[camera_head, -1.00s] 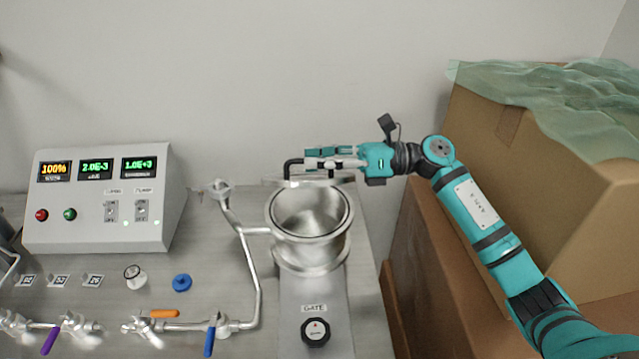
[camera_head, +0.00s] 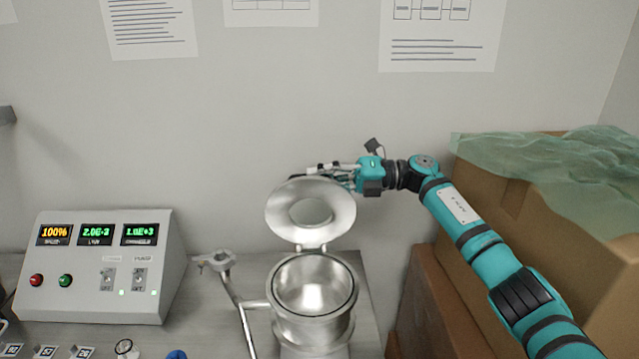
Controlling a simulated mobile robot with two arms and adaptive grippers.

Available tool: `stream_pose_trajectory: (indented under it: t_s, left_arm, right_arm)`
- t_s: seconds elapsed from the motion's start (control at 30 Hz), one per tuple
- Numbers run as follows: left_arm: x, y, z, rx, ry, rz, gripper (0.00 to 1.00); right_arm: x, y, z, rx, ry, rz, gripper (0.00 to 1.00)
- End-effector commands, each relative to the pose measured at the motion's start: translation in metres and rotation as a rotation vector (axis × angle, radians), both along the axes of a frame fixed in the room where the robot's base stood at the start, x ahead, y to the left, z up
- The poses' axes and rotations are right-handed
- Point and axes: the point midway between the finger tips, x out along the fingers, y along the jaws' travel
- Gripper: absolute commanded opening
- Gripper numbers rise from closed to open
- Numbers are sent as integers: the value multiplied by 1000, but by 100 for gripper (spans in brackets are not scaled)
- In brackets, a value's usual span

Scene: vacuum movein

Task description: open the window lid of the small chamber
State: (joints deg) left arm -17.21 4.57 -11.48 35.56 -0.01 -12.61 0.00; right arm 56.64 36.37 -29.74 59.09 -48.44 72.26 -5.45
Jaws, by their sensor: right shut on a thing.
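The small chamber (camera_head: 312,322) is a round steel pot with an open top, its bright inside showing. Its round steel window lid (camera_head: 283,212), with a paler disc-shaped window (camera_head: 311,211) in the middle, stands up on a hinge at the back rim, underside towards me. My teal right gripper (camera_head: 335,172) is at the lid's upper edge, partly behind it. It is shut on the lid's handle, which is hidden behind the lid. My left gripper is out of view.
A grey control box (camera_head: 95,265) with lit displays stands at the left. A steel pipe with a clamp (camera_head: 216,262) is just left of the chamber. Cardboard boxes (camera_head: 490,205) under green sheeting (camera_head: 555,170) fill the right. Papers (camera_head: 440,35) hang on the wall.

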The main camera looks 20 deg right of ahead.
Motion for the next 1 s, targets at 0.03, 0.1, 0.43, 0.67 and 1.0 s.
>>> stream_pose_trajectory:
  t_s: [0.03, 0.1, 0.43, 0.67, 1.0]
  left_arm:
    - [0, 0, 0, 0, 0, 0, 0]
    - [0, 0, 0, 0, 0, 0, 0]
    - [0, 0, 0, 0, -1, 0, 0]
    - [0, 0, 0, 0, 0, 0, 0]
    - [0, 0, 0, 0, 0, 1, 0]
  right_arm:
    - [3, -1, 1, 8, 17, -2, 0]
    - [5, -2, 0, 14, 39, -2, 0]
    - [8, -3, -2, 26, 81, -1, 0]
    - [8, -2, -2, 25, 81, 0, 0]
    - [8, -3, -4, 20, 84, -1, 33]
